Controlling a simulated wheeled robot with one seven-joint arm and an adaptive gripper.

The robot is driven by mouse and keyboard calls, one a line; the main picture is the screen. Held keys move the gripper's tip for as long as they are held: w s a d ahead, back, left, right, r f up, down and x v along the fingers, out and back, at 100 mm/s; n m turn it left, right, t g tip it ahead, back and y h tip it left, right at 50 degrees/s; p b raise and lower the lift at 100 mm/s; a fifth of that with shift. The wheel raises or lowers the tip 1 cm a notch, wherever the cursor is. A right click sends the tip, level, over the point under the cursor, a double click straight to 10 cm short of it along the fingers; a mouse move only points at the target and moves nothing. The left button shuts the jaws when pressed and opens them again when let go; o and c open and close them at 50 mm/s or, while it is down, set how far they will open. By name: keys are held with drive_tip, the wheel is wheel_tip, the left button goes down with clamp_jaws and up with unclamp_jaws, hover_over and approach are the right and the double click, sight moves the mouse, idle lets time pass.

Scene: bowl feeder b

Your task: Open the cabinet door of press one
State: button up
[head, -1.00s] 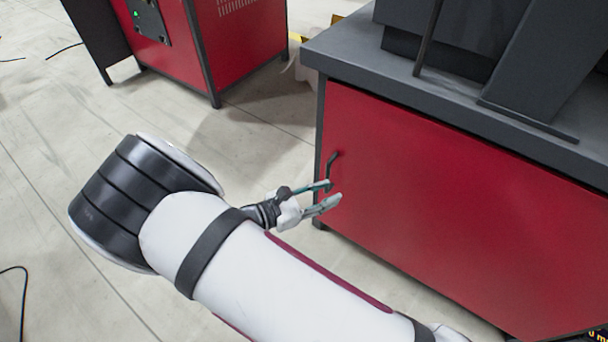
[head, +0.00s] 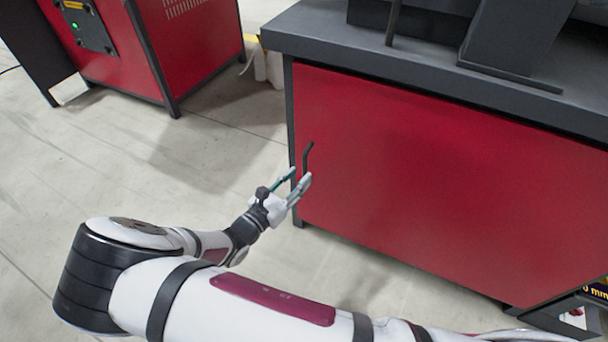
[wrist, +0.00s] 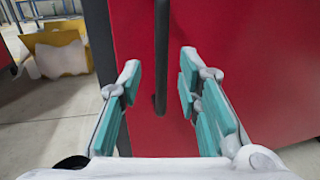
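The red cabinet door (head: 430,190) of the press shows on the right in the head view and looks closed. Its dark vertical handle (head: 307,158) is near the door's left edge. My gripper (head: 299,179) is open just in front of the handle's lower part. In the wrist view the handle (wrist: 161,60) hangs between the two teal-padded fingers (wrist: 155,85), with room on both sides. Whether the fingertips reach past the handle, I cannot tell. No contact with the handle shows.
A grey worktop (head: 330,38) overhangs the door. Another red machine (head: 165,50) stands at the upper left. A yellow and white object (wrist: 58,50) lies on the floor left of the cabinet. The pale floor (head: 120,160) left of the cabinet is largely clear.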

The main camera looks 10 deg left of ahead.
sight(304, 172)
drive_tip(key=shift+b+x, duration=0.45)
drive_tip(key=shift+x, duration=1.45)
clamp_jaws()
drive_tip(key=shift+s, duration=0.1)
